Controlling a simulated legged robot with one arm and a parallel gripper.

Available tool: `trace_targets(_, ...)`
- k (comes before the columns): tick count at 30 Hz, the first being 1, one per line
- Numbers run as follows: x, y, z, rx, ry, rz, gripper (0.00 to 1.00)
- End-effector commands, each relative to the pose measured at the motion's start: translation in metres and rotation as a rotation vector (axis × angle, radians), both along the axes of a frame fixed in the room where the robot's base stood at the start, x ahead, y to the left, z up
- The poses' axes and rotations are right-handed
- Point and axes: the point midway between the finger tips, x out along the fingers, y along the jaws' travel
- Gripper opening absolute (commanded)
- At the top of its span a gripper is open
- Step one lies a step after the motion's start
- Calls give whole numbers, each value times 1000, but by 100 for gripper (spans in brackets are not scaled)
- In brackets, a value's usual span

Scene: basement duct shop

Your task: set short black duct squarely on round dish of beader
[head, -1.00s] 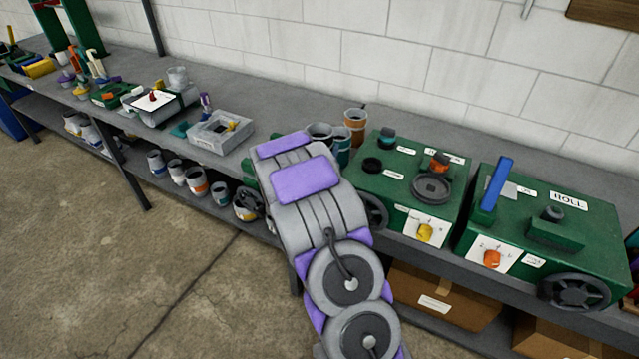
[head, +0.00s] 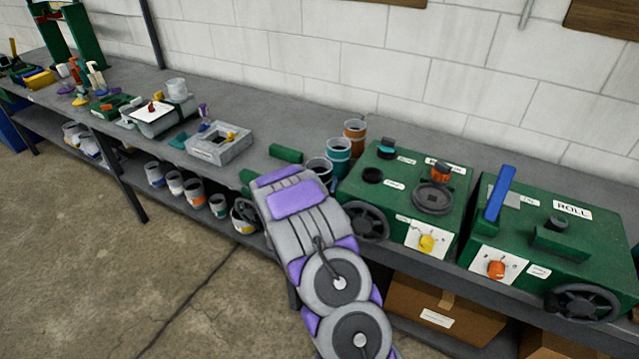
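A dark, short duct (head: 319,172), which looks like the black one, stands on the bench just left of a green machine; its lower part is partly hidden by my arm. A teal-banded duct (head: 339,156) and an orange-banded duct (head: 355,135) stand behind it. The green machine, which looks like the beader (head: 395,202), has a dark round dish (head: 434,198) on its top. No duct stands on the dish; an orange-and-black knob rises behind it. My arm reaches up from the bottom middle. My gripper is not visible, hidden beyond the arm's end.
A second green machine labelled ROLL (head: 560,250) with a blue lever stands to the right. Handwheels (head: 365,222) (head: 582,302) stick out at the machines' fronts. A grey tray (head: 222,145) sits left on the bench. Cans and cardboard boxes (head: 440,308) fill the lower shelf.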

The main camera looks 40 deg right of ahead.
Motion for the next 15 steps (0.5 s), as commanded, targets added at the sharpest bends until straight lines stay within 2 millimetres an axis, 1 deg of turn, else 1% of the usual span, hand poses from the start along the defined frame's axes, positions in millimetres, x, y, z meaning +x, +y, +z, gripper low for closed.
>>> trace_targets(3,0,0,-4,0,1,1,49)
trace_targets(4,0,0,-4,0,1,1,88)
trace_targets(8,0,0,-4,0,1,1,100)
trace_targets(15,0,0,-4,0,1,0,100)
